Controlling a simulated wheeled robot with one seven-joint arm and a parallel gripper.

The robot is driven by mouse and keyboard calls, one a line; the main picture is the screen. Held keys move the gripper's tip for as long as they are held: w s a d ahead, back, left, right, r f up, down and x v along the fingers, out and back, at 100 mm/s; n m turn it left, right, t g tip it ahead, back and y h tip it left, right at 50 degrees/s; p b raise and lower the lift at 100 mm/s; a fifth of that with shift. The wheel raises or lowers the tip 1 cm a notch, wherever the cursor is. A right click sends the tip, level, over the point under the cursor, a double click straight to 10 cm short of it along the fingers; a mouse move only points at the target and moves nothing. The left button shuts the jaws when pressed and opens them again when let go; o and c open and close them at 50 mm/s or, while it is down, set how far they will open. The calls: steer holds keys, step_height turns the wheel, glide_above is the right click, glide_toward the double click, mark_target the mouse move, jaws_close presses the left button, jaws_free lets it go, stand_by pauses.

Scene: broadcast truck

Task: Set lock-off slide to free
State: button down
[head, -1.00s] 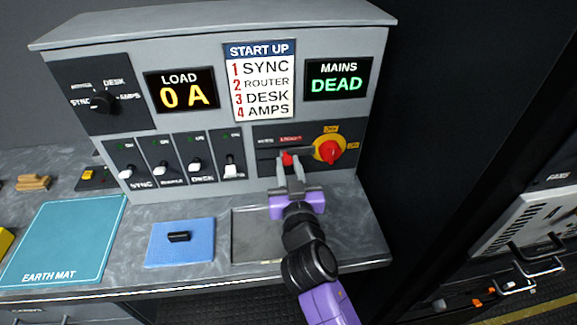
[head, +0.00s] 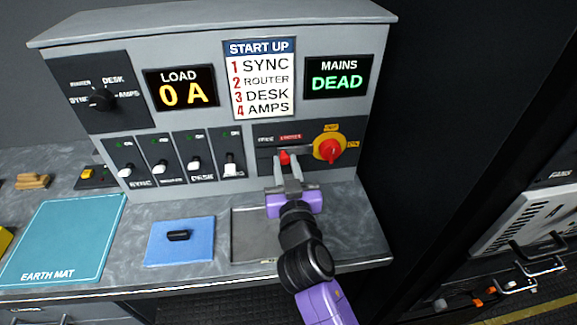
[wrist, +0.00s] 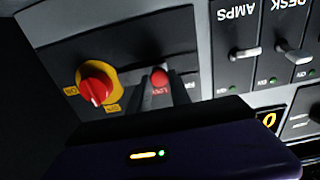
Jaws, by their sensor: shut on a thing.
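The lock-off slide is a small red knob (head: 284,157) in a dark horizontal slot on the panel's lower right. A FREE label (head: 266,139) is above the slot's left part and a red LOCKED label (head: 290,137) is right of it. The knob is below the left part of the LOCKED label. My gripper (head: 285,166) reaches the panel from the front, its fingers shut on the knob. In the wrist view, which is upside down, the red knob (wrist: 160,78) shows between the dark fingers; my gripper's body hides what is below.
A red rotary switch on a yellow plate (head: 330,147) is close to the right of the slide. Several lever switches (head: 195,162) are to the left. A blue mat with a black piece (head: 180,240) and an earth mat (head: 65,240) lie on the bench.

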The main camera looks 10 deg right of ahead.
steer(key=a+b, duration=0.2)
steer(key=a, duration=0.1)
steer(key=shift+a+f+b, duration=0.2)
steer(key=shift+f+b, duration=0.05)
steer(key=shift+b, duration=0.15)
steer(key=shift+a+r, duration=0.25)
steer(key=shift+a, duration=0.25)
steer(key=c, duration=1.2)
jaws_free()
steer(key=shift+a, duration=0.1)
steer(key=shift+s, duration=0.1)
steer(key=s+b, duration=0.2)
steer(key=s, duration=0.5)
steer(key=shift+s, duration=0.35)
